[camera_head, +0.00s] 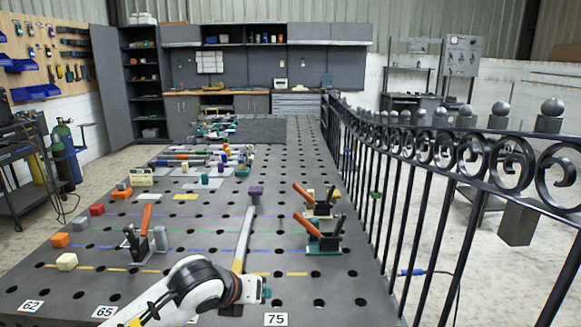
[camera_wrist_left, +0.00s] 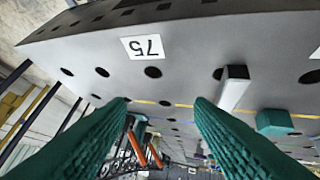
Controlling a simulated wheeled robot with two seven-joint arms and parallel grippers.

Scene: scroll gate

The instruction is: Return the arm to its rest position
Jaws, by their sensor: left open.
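My left arm (camera_head: 190,286) is white and reaches in from the bottom left of the head view, low over the front of the perforated table. Its gripper (camera_head: 264,292) is at the arm's right end, near the label 75, and is partly hidden by the wrist. In the left wrist view the two teal ribbed fingers of my left gripper (camera_wrist_left: 162,102) stand apart with nothing held between them. The black scroll gate (camera_head: 430,150) runs along the table's right side, apart from the gripper. My right gripper is not in view.
Clamps with orange handles (camera_head: 312,228) stand at the right, and another clamp (camera_head: 140,242) at the left. A yellow block (camera_head: 67,261) sits front left. The front-right tabletop is clear.

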